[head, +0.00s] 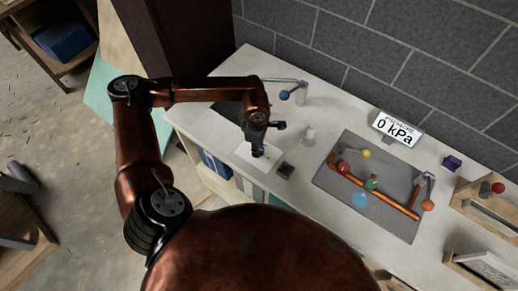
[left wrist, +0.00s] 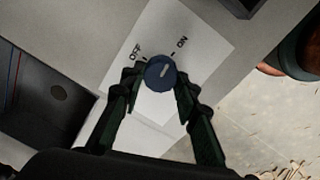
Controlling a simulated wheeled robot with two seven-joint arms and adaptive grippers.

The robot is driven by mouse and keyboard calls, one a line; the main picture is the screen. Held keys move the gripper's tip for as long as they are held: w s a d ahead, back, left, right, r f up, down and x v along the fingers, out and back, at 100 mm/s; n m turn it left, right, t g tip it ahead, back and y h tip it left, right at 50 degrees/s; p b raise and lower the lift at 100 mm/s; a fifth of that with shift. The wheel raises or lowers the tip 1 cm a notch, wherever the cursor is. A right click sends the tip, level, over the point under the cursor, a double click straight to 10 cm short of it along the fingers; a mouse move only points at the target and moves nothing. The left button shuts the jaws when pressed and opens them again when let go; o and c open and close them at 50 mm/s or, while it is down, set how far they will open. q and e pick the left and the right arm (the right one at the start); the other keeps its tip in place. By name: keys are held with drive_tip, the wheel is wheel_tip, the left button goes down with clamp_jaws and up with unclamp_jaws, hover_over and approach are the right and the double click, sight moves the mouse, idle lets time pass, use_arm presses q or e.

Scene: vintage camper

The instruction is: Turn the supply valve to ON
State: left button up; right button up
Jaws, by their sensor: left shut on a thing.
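The supply valve is a round dark blue knob (left wrist: 160,73) on a white plate (left wrist: 206,42) printed OFF at the left and ON at the right. A pale mark on the knob slants to the upper right, roughly toward the ON side; its exact alignment is hard to tell. My left gripper (left wrist: 158,88) has one finger on each side of the knob and is shut on it. In the head view my left gripper (head: 258,152) points down over the white plate (head: 244,157), and the knob is mostly hidden. My right gripper is not in view.
A pressure display (head: 397,128) reads 0 kPa. A grey board (head: 335,189) carries a copper pipe (head: 398,207) and coloured knobs. A blue-tipped lever (head: 285,95) stands behind my arm. A small dark square (head: 285,170) lies right of the plate. A grey block wall bounds the back.

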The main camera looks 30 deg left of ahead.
use_arm(q)
drive_tip(key=shift+m+b, duration=0.5)
drive_tip(key=shift+m, duration=0.3)
drive_tip(key=shift+w, duration=0.1)
drive_tip(key=o, duration=1.1)
drive_tip(key=shift+o, duration=0.2)
wheel_tip(320, 180, up, 12)
drive_tip(key=shift+s, duration=0.35)
drive_tip(key=shift+d, duration=0.1)
